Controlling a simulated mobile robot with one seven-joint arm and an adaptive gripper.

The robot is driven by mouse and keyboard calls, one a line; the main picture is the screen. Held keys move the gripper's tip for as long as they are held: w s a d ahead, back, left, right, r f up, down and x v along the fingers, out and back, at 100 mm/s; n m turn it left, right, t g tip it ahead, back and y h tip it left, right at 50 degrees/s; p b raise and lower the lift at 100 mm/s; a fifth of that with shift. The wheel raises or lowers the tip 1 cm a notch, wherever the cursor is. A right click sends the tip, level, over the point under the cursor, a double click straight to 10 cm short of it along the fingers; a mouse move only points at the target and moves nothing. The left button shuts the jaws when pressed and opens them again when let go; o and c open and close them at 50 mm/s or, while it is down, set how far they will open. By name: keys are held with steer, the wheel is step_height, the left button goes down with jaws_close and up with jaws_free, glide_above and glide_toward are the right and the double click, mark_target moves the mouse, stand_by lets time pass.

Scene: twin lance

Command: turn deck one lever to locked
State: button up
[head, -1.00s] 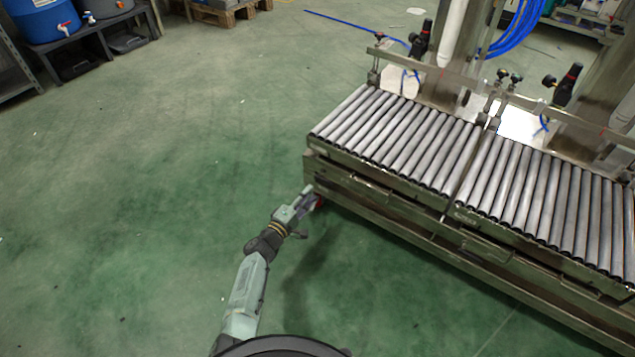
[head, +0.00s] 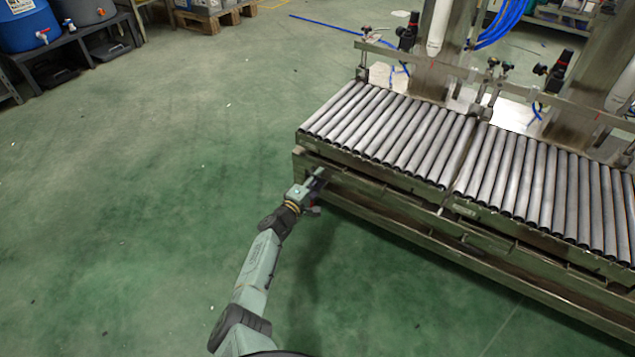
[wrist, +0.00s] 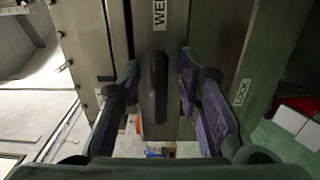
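In the wrist view a black bar-shaped lever (wrist: 160,88) stands upright in the picture on a metal face. A white label reading "WE", cut off by the picture's edge, is above it. A label reading "LOCK" (wrist: 241,92) is to its right. My gripper (wrist: 159,72) is open, one finger on each side of the lever, with visible gaps on both sides. In the head view my gripper (head: 317,182) is at the front left end of the roller deck's frame (head: 345,178); the lever cannot be made out there.
The roller deck (head: 385,122) continues to the right as a second roller section (head: 545,185). Posts, hoses and valves stand behind it. The green floor to the left is clear. Blue and grey barrels on a rack (head: 70,50) and a pallet (head: 215,18) are far back.

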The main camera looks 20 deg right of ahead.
jaws_close()
stand_by(0.4)
